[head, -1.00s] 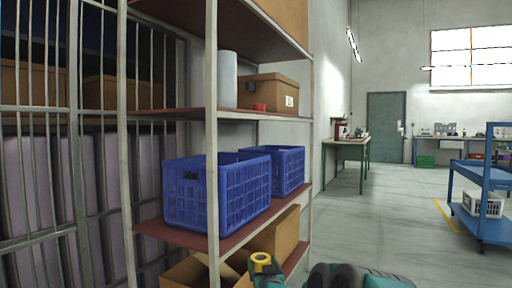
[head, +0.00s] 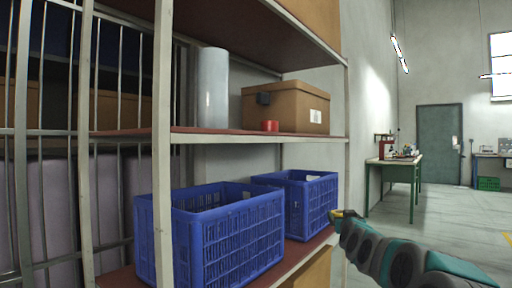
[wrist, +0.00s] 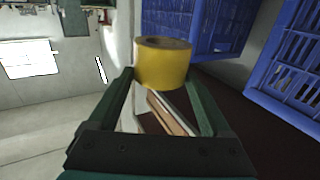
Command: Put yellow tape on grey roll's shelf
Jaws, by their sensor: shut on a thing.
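The yellow tape (wrist: 162,66) is a short yellow roll held between the fingertips of my gripper (wrist: 165,82) in the wrist view. In the head view my gripper (head: 338,216) is at the right front post of the shelf rack, level with the blue crates, and only a bit of the yellow shows there. The grey roll (head: 213,90) stands upright on the shelf (head: 225,135) above the crates, near its left end. That shelf is higher than my gripper.
A cardboard box (head: 285,107) and a small red roll (head: 270,126) stand on the grey roll's shelf. Bare shelf shows between the grey roll and the red one. Two blue crates (head: 228,240) fill the shelf below. A front post (head: 162,150) borders the rack.

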